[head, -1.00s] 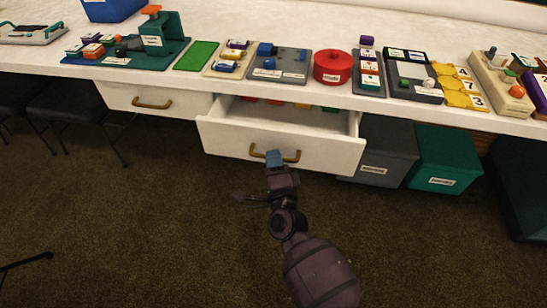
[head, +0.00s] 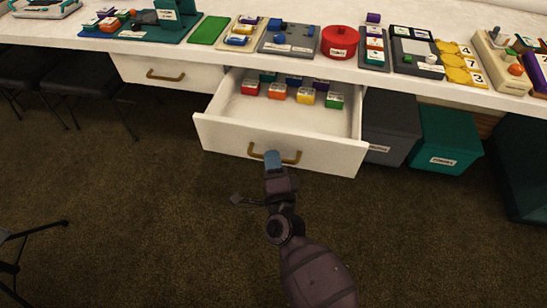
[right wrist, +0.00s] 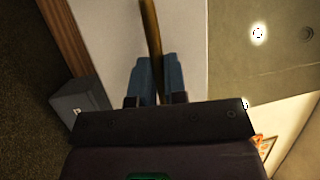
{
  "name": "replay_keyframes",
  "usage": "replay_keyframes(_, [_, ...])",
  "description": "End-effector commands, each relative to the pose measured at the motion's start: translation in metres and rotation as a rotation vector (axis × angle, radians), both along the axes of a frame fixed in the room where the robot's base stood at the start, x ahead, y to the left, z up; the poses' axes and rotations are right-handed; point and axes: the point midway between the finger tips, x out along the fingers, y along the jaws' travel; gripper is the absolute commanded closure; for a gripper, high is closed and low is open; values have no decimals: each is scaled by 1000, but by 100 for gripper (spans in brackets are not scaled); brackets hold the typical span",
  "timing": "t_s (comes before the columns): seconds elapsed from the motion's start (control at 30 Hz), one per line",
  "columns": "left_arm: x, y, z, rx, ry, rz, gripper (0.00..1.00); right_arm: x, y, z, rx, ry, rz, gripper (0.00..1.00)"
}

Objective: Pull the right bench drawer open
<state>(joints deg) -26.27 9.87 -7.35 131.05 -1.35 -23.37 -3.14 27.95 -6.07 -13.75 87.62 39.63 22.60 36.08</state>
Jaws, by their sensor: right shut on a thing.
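The right bench drawer (head: 225,133) is white and stands well out from under the bench top, with several coloured blocks (head: 277,93) inside. Its brass handle (head: 291,160) is on the front face. My right gripper (head: 272,160) is shut on the handle, its blue fingertips around the bar. In the right wrist view the handle (right wrist: 150,40) runs between the blue fingers (right wrist: 155,80), against the white drawer front (right wrist: 182,40). My left gripper is not in view.
The left drawer (head: 145,77) is shut. A grey bin (head: 390,128) and a teal bin (head: 446,140) stand under the bench to the right. The bench top (head: 300,70) holds a red tin (head: 339,42) and several trays. Carpet (head: 130,220) in front is mostly clear, with chairs at left.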

Motion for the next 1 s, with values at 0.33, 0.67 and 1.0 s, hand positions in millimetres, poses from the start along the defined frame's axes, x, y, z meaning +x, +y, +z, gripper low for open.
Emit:
replay_keyframes(0.33, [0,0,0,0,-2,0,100,0,2,1,0,0,3,68])
replay_keyframes(0.67, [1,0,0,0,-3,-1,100,0,0,0,0,0,1,63])
replay_keyframes(1.0, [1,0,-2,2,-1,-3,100,-2,2,-4,1,2,1,63])
